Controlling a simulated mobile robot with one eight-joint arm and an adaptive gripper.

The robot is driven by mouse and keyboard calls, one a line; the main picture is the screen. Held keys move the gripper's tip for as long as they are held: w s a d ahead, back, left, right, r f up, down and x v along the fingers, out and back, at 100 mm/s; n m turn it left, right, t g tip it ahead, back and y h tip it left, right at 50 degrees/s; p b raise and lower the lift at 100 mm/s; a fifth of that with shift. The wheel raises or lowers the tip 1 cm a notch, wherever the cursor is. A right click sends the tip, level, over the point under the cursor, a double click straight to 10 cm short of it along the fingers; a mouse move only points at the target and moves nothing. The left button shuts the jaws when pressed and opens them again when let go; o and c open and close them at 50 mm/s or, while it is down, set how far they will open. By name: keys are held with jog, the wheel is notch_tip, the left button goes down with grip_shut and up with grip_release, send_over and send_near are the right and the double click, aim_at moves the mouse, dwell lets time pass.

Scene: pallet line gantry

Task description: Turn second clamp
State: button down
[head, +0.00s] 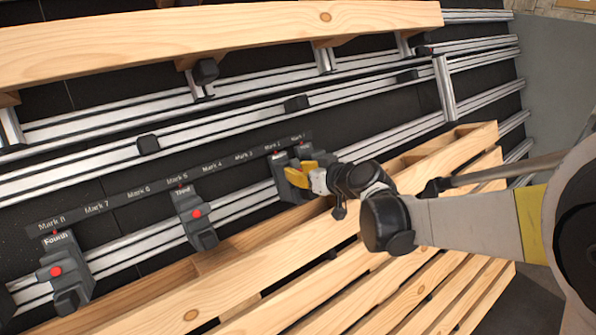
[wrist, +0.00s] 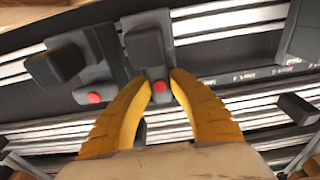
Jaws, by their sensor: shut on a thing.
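My gripper (head: 299,175) reaches in from the right to the dark grey second clamp (head: 285,180), near the Mark 2 label. In the wrist view its yellow fingers (wrist: 159,84) are shut on the second clamp (wrist: 150,55) around its lower block with the red dot. The black knob of that clamp stands above the fingertips. The first clamp (wrist: 68,62), with its own red dot, sits close on the left in the wrist view. In the head view the gripper partly hides both clamps, and the second clamp's label is not readable.
The third clamp (head: 196,215) is at Mark 5 and the fourth clamp (head: 67,270) at Mark 8, on the same metal rail (head: 130,240). A wooden pallet (head: 330,255) lies below, under my arm. A wooden beam (head: 220,32) runs across the top.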

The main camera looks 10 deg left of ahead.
jog(key=shift+m, duration=0.4)
jog(key=m, duration=0.2)
jog(key=shift+m, duration=0.4)
jog(key=shift+m+h, duration=0.3)
jog(key=shift+m, duration=1.7)
jog(key=c, duration=1.2)
grip_release()
jog(key=shift+w, duration=0.1)
jog(key=v, duration=1.2)
jog(key=shift+f, duration=0.2)
